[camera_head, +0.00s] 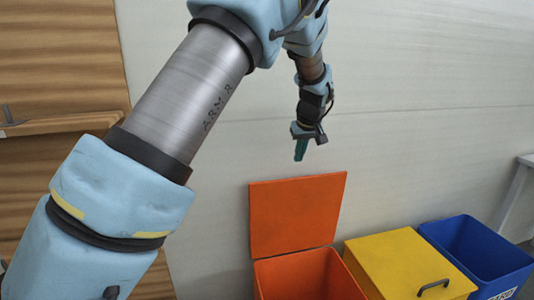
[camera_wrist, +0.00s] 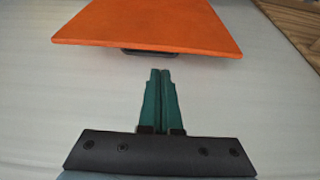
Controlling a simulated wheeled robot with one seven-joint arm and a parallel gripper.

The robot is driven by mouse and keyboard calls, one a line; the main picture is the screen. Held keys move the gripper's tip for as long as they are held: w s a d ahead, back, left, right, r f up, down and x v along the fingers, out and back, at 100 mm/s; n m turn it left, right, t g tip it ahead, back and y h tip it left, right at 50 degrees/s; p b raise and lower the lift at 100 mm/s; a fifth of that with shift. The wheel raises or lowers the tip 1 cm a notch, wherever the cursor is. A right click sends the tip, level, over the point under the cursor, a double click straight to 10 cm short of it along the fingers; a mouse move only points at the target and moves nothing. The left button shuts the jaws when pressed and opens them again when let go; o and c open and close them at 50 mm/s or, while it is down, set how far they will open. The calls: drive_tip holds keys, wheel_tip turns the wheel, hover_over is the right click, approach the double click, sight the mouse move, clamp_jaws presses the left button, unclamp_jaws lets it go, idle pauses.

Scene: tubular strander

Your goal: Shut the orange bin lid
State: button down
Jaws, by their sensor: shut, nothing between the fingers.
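The orange bin (camera_head: 305,277) stands low in the head view, with its lid (camera_head: 297,213) swung up, roughly upright, against the pale wall. The bin's inside is open to view. In the wrist view the orange lid (camera_wrist: 148,25) fills the top, with a dark handle (camera_wrist: 150,52) showing under its edge. My gripper (camera_head: 300,150) is above the lid's top edge in the head view, pointing down and apart from it. Its green fingers (camera_wrist: 160,75) are together and empty in the wrist view, a little short of the lid and handle.
A yellow bin with a shut lid (camera_head: 405,265) and black handle stands right of the orange bin. A blue open bin (camera_head: 478,255) is further right. The pale wall (camera_head: 420,90) is close behind. A wooden panel (camera_head: 60,60) with a ledge is at left.

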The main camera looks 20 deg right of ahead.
drive_tip(key=p+x, duration=0.3)
drive_tip(key=x, duration=0.7)
drive_tip(key=shift+w+r, duration=0.1)
drive_tip(key=shift+w, duration=0.05)
